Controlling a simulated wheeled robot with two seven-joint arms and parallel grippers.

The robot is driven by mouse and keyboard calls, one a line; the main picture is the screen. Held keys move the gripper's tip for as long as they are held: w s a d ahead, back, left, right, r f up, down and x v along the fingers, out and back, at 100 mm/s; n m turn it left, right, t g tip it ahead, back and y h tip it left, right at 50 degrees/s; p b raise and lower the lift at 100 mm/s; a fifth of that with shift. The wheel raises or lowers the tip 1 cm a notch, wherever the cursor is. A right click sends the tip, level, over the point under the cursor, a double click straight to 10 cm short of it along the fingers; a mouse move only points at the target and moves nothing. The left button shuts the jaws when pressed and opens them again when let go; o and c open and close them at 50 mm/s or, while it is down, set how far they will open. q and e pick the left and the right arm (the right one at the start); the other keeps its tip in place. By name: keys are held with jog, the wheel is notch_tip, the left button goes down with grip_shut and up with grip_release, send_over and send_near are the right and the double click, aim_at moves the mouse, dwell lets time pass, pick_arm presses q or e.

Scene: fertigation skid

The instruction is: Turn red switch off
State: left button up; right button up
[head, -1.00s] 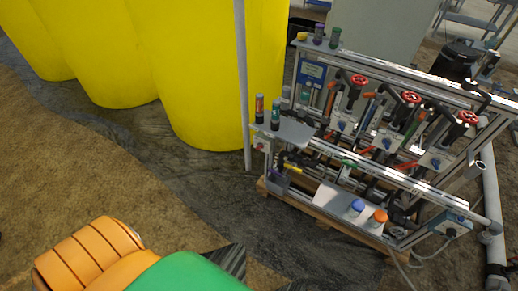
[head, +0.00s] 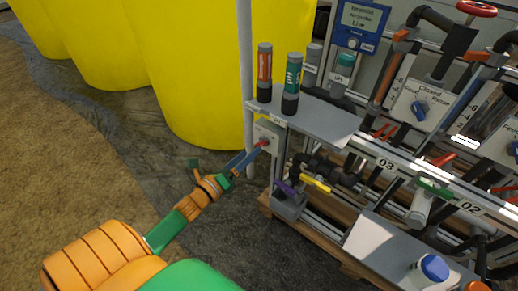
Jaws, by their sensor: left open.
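The red switch (head: 262,143) is a small red knob on a pale grey box (head: 268,132) at the left end of the skid, under the grey shelf. My left gripper (head: 251,156) reaches in from the lower left. Its jaws are open, with the blue fingertips right at the red switch. I cannot tell whether they touch it. The switch's exact setting is too small to read. My right gripper is not in view.
Two probe-like bottles, one red (head: 264,72) and one green (head: 291,84), stand on the grey shelf (head: 325,122) above the switch. A yellow-handled valve (head: 315,184) is just right below it. A thin upright pole (head: 247,60) and yellow tanks (head: 190,80) stand behind.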

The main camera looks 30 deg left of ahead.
aim_at(259, 145)
pick_arm(q)
jog(key=w+b, duration=0.1)
jog(key=w, duration=0.3)
jog(key=shift+w+d, duration=0.2)
jog(key=shift+w, duration=0.3)
grip_shut()
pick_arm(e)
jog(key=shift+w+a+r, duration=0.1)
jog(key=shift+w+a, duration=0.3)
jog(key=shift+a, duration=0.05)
